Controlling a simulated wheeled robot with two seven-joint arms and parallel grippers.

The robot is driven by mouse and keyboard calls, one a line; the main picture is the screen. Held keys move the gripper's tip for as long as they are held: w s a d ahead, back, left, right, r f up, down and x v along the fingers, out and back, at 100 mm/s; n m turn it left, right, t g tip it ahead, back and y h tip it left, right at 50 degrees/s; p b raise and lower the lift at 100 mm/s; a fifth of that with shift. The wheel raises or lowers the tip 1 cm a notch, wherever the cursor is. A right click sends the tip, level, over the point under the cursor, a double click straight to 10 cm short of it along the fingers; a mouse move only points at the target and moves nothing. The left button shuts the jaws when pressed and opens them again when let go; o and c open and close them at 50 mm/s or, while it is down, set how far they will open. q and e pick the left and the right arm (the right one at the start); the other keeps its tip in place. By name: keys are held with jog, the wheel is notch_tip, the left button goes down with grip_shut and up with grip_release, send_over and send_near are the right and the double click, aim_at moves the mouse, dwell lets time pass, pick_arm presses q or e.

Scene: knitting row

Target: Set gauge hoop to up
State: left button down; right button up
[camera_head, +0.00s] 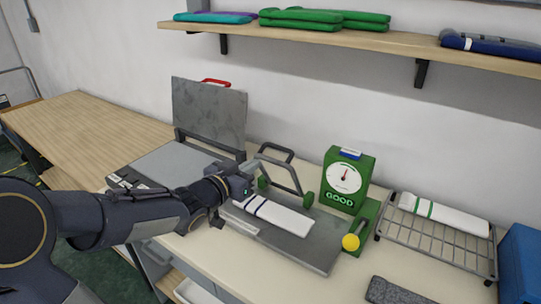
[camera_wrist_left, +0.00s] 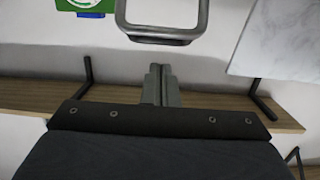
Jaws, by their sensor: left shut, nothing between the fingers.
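The gauge hoop (camera_head: 291,174) is a dark grey frame with a crossbar, on green pivots at the back of a grey plate (camera_head: 318,249). It stands raised above the plate, slightly tilted. A white knitted strip with dark blue stripes (camera_head: 273,214) lies on the plate. My left gripper (camera_head: 247,174) is just left of the hoop in the head view, partly hidden by its own wrist. In the left wrist view, its fingers (camera_wrist_left: 160,84) are closed and empty, with the hoop's bar (camera_wrist_left: 158,37) beyond the tips and a visible gap. My right gripper is not in view.
A green gauge reading GOOD (camera_head: 341,205) with a yellow-knobbed lever (camera_head: 351,242) stands right of the hoop. A wire rack (camera_head: 438,249) holds a white strip. An upright grey panel (camera_head: 209,113) is behind my left arm. A shelf (camera_head: 330,38) runs above.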

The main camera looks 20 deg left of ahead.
aim_at(277, 149)
pick_arm(q)
jog(key=w, duration=0.3)
jog(key=w+d, duration=0.1)
jog(key=w, duration=0.2)
jog(key=w+f, duration=0.1)
jog(key=w, duration=0.2)
jog(key=shift+w+d, duration=0.1)
jog(key=shift+d, duration=0.1)
